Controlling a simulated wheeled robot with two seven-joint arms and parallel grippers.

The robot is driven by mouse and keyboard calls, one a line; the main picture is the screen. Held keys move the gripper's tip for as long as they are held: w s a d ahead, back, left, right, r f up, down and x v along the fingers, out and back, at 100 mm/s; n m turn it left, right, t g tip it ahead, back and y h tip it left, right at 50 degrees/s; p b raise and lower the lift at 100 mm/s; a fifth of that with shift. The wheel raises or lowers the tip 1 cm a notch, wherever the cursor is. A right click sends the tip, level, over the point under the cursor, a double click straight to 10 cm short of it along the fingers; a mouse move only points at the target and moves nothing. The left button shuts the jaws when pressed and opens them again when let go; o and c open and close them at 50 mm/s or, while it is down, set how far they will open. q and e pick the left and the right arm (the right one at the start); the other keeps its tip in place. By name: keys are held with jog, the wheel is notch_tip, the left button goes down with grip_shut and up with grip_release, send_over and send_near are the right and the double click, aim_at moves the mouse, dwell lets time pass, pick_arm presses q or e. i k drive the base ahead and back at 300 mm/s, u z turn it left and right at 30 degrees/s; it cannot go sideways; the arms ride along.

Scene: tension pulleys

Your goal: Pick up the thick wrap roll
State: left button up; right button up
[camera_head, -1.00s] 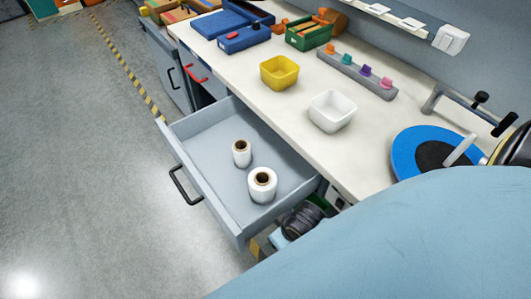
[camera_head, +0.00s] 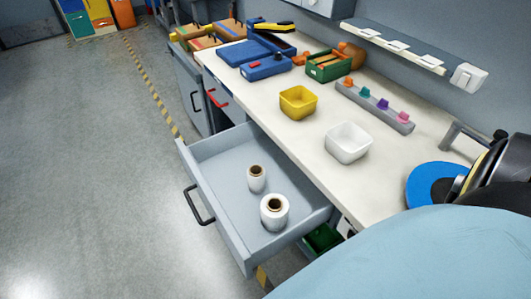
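Two white wrap rolls with brown cores stand upright in the open grey drawer (camera_head: 218,146). The thick wrap roll (camera_head: 274,217) is the wider one, nearer to me and toward the drawer's right end. The thin wrap roll (camera_head: 256,182) stands just behind it, toward the upper left, apart from it. Neither gripper shows in the head view, and nothing is touching the rolls.
The drawer's black handle (camera_head: 199,205) faces the open floor at left. The white workbench (camera_head: 310,140) carries a yellow bin (camera_head: 298,102), a white bin (camera_head: 348,143) and a grey peg rail (camera_head: 375,106). A large pale blue surface (camera_head: 410,260) blocks the lower right.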

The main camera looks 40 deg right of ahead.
aim_at(274, 207)
jog(key=k, duration=0.25)
jog(key=z, duration=0.85)
